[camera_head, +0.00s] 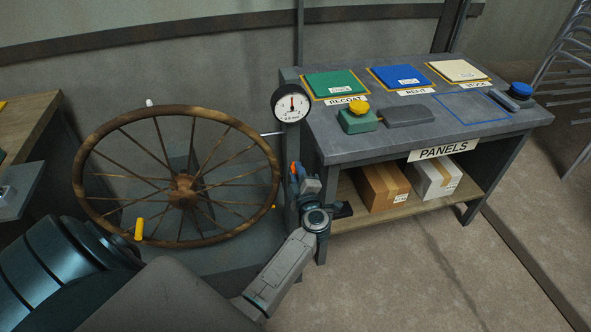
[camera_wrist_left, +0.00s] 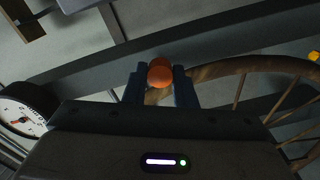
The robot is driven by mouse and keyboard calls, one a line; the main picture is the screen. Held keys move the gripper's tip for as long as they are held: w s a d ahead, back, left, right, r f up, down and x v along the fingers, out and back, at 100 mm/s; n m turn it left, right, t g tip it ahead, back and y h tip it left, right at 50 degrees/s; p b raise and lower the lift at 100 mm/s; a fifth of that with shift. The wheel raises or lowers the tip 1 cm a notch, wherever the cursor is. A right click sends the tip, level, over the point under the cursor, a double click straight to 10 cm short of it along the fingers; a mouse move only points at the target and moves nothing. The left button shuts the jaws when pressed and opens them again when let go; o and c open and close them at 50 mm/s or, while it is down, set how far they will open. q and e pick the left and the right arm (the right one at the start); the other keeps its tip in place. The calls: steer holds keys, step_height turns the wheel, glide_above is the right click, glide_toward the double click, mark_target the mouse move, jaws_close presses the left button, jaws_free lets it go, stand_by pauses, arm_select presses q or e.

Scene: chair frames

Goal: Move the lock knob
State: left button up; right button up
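The lock knob is a small orange ball, seen in the left wrist view (camera_wrist_left: 160,75) between the two fingertips. In the head view a bit of orange (camera_head: 294,168) shows at the end of my left gripper (camera_head: 300,178), beside the rim of the large wooden wheel (camera_head: 182,184). In the left wrist view the fingers of my left gripper (camera_wrist_left: 160,88) stand on both sides of the knob, with no clear gap, and appear shut on it. The knob's mount is hidden. My right gripper is not in view.
A dial gauge (camera_head: 292,104) stands just above my left gripper. A grey workbench (camera_head: 340,148) with coloured panels is to the right, with two boxes on its lower shelf. Floor at the lower right is clear.

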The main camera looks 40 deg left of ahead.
arm_select(q)
steer(key=shift+c, duration=0.8)
steer(key=shift+s+d+p, duration=0.3)
steer(key=shift+s+d, duration=0.1)
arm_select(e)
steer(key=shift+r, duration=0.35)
arm_select(q)
steer(key=o, duration=1.1)
steer(key=shift+c, duration=0.2)
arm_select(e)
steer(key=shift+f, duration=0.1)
arm_select(q)
steer(key=v, duration=1.1)
steer(key=shift+b, duration=0.35)
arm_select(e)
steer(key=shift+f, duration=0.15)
